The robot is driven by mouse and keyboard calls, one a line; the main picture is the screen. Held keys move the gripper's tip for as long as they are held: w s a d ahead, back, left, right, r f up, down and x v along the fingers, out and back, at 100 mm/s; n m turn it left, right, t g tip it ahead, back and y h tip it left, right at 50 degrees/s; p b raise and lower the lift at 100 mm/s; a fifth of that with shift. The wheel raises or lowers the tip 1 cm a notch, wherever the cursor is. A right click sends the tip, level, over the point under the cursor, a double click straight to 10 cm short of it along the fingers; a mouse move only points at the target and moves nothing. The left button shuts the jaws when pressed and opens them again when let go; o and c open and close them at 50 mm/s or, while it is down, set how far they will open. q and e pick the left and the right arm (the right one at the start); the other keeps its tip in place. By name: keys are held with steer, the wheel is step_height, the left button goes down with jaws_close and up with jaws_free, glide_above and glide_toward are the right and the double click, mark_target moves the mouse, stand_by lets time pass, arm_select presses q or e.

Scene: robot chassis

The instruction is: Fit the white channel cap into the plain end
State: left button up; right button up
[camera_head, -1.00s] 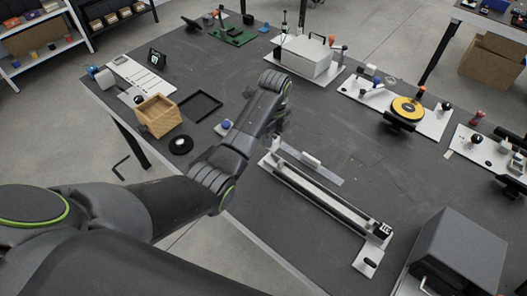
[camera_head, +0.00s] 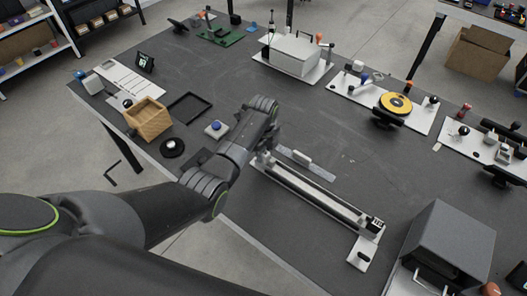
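The long channel (camera_head: 310,190) lies diagonally on the dark table, on a pale base. Its lower right end carries a dark, marked block (camera_head: 374,224). Its upper left end, the plain-looking one, is at my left gripper (camera_head: 266,150). That gripper points down there, and its wrist hides most of the fingers, so I cannot tell whether they are open or shut. A little white shows beside the fingers, but I cannot make out whether it is the white channel cap or part of the channel. My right gripper is out of view.
A flat grey strip with a white block (camera_head: 301,157) lies just behind the channel. A blue button on a white base (camera_head: 216,129), a black frame (camera_head: 189,107) and a wooden box (camera_head: 148,119) are left. A large grey box (camera_head: 445,245) stands at lower right.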

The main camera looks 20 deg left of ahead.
arm_select(q)
steer(key=o, duration=0.4)
steer(key=shift+o, duration=0.2)
step_height(320, 180, up, 12)
steer(key=shift+r, duration=0.15)
stand_by(0.6)
